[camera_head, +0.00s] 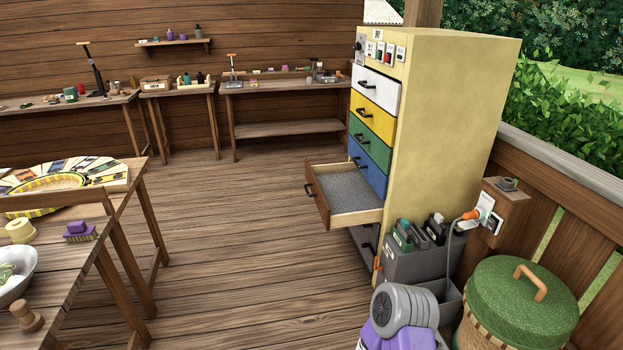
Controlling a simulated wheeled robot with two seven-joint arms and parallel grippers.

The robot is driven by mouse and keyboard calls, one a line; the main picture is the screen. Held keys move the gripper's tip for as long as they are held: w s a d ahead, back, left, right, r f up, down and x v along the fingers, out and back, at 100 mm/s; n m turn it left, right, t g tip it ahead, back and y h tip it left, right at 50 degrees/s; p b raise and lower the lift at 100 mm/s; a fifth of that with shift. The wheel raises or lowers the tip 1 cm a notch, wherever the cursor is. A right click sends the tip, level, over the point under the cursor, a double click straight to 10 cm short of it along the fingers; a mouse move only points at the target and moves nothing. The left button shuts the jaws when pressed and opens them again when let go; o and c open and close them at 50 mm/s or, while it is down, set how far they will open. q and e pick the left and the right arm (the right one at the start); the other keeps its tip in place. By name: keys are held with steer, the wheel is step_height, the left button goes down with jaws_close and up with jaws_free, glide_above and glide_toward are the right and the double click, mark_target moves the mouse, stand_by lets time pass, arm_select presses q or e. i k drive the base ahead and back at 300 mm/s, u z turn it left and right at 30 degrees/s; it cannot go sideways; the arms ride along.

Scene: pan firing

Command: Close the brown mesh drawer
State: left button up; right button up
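The brown mesh drawer (350,190) is pulled out of the tall yellow cabinet (446,120). It sticks out to the left, below the blue drawer (369,170), and its grey mesh bottom shows and looks empty. Its brown front (317,200) carries a dark handle (309,190) facing left. The white drawer (376,94), yellow drawer (372,119), green drawer (370,145) and blue drawer above it are shut. A grey drawer (362,249) lies beneath it, partly hidden. Neither of my grippers is in view.
A wooden table (100,225) with a bowl and brush stands at the left. Grey bins (415,265), a purple and grey machine (404,312) and a green-lidded basket (520,305) crowd the cabinet's near side. The plank floor (240,260) between table and drawer is clear.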

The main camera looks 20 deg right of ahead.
mark_target(344, 197)
steer(key=z, duration=0.3)
steer(key=i, duration=2.5)
steer(key=z, duration=0.85)
steer(key=i, duration=0.6)
steer(key=z, duration=0.7)
